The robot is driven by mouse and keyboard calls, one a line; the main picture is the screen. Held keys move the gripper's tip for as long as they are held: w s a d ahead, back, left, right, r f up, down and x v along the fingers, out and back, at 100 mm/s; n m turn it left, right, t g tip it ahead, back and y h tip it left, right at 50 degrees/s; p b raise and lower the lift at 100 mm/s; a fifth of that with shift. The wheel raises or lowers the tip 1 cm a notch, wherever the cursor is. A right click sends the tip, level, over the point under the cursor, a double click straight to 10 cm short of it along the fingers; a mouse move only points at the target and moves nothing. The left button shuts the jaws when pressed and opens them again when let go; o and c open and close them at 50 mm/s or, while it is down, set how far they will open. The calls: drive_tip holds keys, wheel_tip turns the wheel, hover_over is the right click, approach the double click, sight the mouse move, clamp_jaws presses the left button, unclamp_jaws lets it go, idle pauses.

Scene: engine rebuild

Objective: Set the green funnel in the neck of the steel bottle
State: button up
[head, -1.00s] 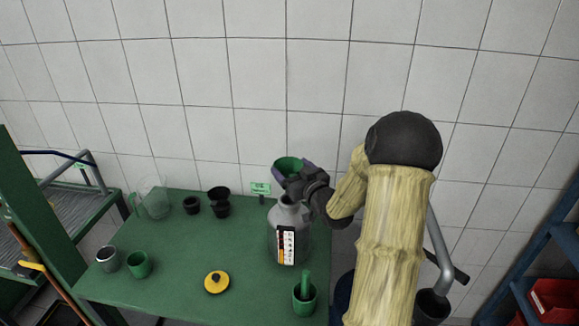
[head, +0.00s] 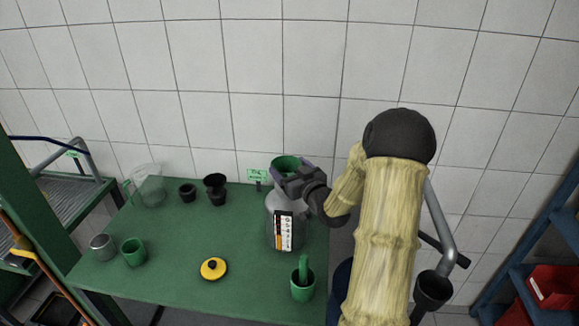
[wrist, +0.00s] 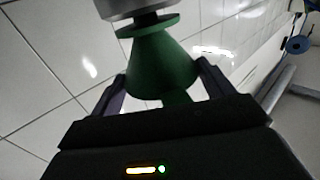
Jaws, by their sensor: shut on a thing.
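The green funnel (head: 287,162) is in my gripper (head: 296,178), directly over the top of the grey steel bottle (head: 272,203). The bottle stands upright at the back right of the green table, with a label on its front. In the wrist view, the funnel (wrist: 160,68) sits between the two dark fingers (wrist: 165,82). The gripper and funnel hide the bottle's mouth in the head view. I cannot tell how far the spout is inside the neck.
On the green table (head: 160,235) stand a clear jug (head: 148,185), black cups (head: 215,188), a grey cup (head: 102,247), a green cup (head: 134,252), a yellow lid (head: 213,268) and a green container (head: 302,286). The tiled wall is close behind. The table's middle is clear.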

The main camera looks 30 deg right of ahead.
drive_tip(key=shift+s+f, duration=0.1)
drive_tip(key=shift+s, duration=0.05)
drive_tip(key=shift+a, duration=0.15)
drive_tip(key=shift+d, duration=0.25)
idle(0.5)
drive_tip(key=shift+a+b, duration=0.15)
drive_tip(key=shift+b, duration=0.35)
drive_tip(key=shift+f+b, duration=0.55)
drive_tip(key=shift+f, duration=0.05)
idle(0.7)
drive_tip(key=o, duration=0.7)
